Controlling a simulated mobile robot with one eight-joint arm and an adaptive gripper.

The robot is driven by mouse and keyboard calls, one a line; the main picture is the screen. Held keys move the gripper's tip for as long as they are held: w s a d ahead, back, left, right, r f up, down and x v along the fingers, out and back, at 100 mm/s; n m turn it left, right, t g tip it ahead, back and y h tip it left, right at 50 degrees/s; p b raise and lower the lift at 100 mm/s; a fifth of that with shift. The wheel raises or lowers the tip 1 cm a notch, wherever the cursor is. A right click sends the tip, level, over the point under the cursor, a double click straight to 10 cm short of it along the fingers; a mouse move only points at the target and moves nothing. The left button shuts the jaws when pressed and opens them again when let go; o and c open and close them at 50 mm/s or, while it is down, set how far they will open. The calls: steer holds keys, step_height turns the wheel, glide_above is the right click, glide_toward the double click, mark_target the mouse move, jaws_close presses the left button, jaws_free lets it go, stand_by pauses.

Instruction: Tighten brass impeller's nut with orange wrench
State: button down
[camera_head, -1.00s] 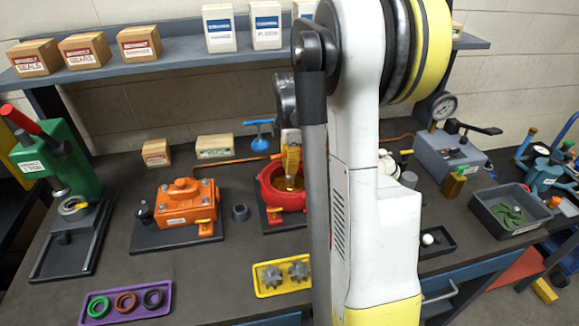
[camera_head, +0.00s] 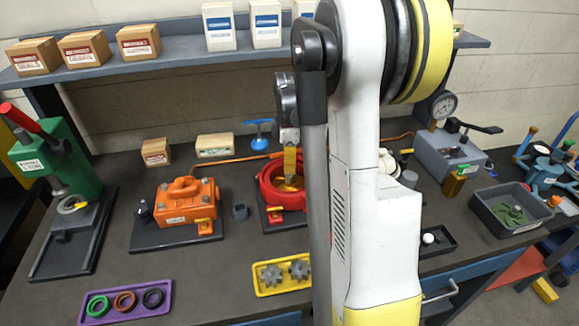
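The brass impeller (camera_head: 289,184) shows as a gold shape inside the round red housing (camera_head: 268,190) on a dark base. My gripper (camera_head: 290,158) points down over the housing, with a narrow yellow part at its lower end just above the brass. The arm hides the housing's right side, and I cannot make out the nut. A thin orange bar (camera_head: 235,160) lies across the back of the bench and runs toward the housing; I cannot tell whether it is the orange wrench. The fingers are too small to show whether they are open or shut.
An orange pump (camera_head: 187,208) stands left of the housing, with a small grey cup (camera_head: 240,212) between. A yellow tray (camera_head: 262,290) with grey gears and a purple tray (camera_head: 125,310) with rings lie in front. A green press (camera_head: 65,165) stands far left.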

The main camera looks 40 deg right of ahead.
steer(key=shift+r+p, duration=0.7)
steer(key=shift+r, duration=0.25)
step_height(320, 180, up, 5)
steer(key=p, duration=0.3)
steer(key=shift+r+p, duration=0.1)
steer(key=shift+p, duration=0.2)
